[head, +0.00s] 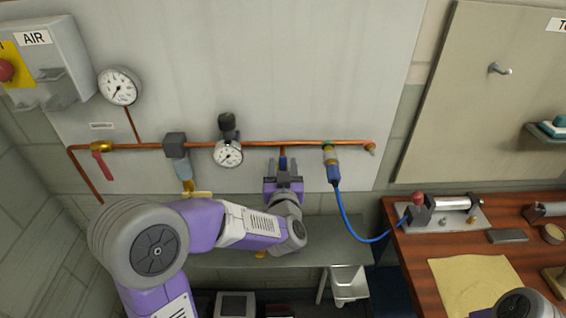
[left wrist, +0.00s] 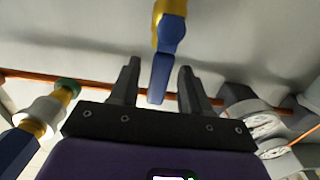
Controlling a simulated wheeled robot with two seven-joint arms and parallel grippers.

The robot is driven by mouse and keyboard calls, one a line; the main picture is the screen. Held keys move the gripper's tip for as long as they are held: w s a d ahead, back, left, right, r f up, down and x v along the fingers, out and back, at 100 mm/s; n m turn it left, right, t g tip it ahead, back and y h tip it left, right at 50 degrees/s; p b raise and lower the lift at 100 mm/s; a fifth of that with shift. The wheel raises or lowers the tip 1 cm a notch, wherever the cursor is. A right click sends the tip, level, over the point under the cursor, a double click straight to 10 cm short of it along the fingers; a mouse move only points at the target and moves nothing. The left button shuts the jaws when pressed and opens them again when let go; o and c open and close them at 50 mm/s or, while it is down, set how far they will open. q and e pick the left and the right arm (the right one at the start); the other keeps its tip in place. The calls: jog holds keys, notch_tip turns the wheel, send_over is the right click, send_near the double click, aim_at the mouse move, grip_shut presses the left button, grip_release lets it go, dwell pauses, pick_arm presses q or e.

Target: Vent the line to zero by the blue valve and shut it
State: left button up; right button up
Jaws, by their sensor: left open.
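The blue valve (left wrist: 168,45) shows in the left wrist view as a flat blue lever on a brass body, lying across the direction of the copper pipe (left wrist: 215,104). In the head view only a bit of its blue (head: 283,162) shows below the pipe, mostly hidden by my gripper. My left gripper (head: 284,180) is open, its fingers on either side of the lever with gaps visible. A large dial gauge (head: 119,86) stands at the upper left and a smaller gauge (head: 228,154) sits on the regulator; their readings are too small to tell. My right gripper is not in view.
A red-handled valve (head: 102,163) is at the left of the pipe. Right of my gripper, a coupling (head: 330,155) feeds a blue hose (head: 346,215) to a fixture on the wooden bench (head: 420,270). A grey shelf (head: 325,254) lies below the pipe.

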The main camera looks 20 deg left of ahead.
pick_arm(q)
jog(key=shift+x, duration=1)
jog(key=shift+c, duration=0.5)
grip_shut()
